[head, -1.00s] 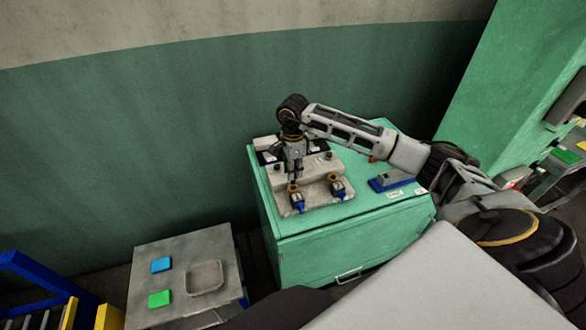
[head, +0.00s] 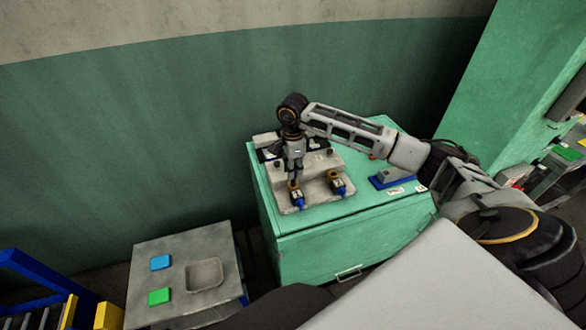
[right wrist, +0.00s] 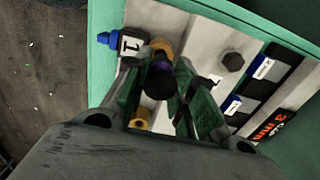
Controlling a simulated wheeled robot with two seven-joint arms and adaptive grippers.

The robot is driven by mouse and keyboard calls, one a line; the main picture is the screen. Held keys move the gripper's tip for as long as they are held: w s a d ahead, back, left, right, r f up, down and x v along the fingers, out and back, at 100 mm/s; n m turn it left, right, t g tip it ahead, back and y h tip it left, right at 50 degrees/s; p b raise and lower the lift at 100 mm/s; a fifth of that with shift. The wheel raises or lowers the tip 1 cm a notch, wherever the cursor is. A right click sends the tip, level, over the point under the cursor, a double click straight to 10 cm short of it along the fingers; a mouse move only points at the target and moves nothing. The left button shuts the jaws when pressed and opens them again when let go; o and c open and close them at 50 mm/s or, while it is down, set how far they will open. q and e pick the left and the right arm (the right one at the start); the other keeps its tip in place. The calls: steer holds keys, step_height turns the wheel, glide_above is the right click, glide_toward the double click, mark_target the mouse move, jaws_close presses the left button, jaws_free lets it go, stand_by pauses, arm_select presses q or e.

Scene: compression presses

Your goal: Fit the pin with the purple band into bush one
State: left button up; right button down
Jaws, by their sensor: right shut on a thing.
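My right gripper (head: 295,178) points down over the grey fixture on the green cabinet, just above the left of two tan bushes. In the right wrist view its two green-lined fingers (right wrist: 158,100) are shut around a dark pin with a purple band (right wrist: 159,82). The pin's far end meets or overlaps the tan bush (right wrist: 162,48) beside the white "1" label (right wrist: 130,44). I cannot tell whether its tip is inside the bore. Bush one also shows in the head view (head: 293,187). My left gripper is out of view.
A second tan bush (head: 335,178) sits to the right on the same grey fixture (head: 316,195). A blue-based block (head: 392,179) lies on the cabinet top (head: 375,207). A grey stand (head: 185,252) with blue and green pads is at lower left.

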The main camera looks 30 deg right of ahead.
steer(key=shift+b, duration=0.45)
stand_by(1.8)
steer(key=shift+f+b, duration=1.7)
steer(key=shift+f, duration=0.55)
stand_by(0.8)
steer(key=c, duration=1.1)
jaws_free()
steer(key=shift+r, duration=6)
